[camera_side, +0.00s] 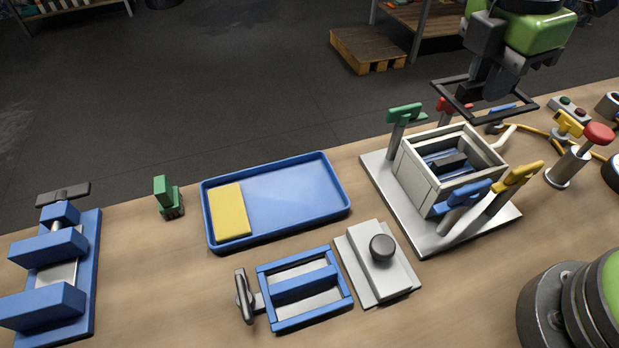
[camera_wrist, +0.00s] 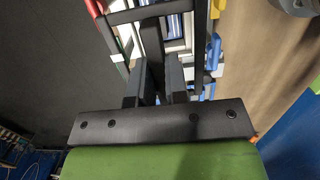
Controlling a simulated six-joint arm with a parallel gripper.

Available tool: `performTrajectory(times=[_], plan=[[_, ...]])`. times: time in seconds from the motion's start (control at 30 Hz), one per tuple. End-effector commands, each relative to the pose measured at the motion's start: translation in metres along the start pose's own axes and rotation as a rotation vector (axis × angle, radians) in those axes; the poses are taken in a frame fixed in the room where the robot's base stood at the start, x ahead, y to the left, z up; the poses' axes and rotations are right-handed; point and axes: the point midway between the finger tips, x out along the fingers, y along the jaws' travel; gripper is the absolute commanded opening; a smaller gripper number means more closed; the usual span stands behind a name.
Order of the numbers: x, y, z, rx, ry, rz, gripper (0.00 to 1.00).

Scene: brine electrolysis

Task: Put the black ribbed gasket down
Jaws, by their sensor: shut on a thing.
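The black gasket (camera_side: 449,101) is a thin rectangular frame held in the air in the side view. It hangs above and behind the white open-topped box (camera_side: 419,178), towards the right, and looks apart from it. My gripper (camera_side: 487,97) is shut on the gasket, with the frame spreading out around the fingers. In the wrist view my gripper (camera_wrist: 154,82) grips a dark upright part, and a gasket bar (camera_wrist: 125,16) crosses beyond it. The fingers partly hide the gasket, and its ribs are too small to make out.
The box stands on a grey plate (camera_side: 385,190) with green (camera_side: 405,113), red, blue (camera_side: 465,193) and yellow (camera_side: 517,177) clamps around it. A blue tray (camera_side: 300,235) with a yellow block lies left. A red-topped post (camera_side: 570,165) stands right.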

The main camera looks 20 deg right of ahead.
Motion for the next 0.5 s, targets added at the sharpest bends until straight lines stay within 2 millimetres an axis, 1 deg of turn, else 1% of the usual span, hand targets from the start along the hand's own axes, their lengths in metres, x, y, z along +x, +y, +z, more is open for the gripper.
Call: performTrajectory(times=[0.03,0.2,0.37,0.5], plan=[[-0.009,0.001,0.001,0.001,0.002,0.007,0.0],[-0.039,0.001,0.004,0.002,0.002,0.008,0.0],[-0.043,0.018,-0.015,-0.15,0.001,0.016,0.0],[-0.048,0.036,-0.037,-0.319,0.0,0.034,0.0]])
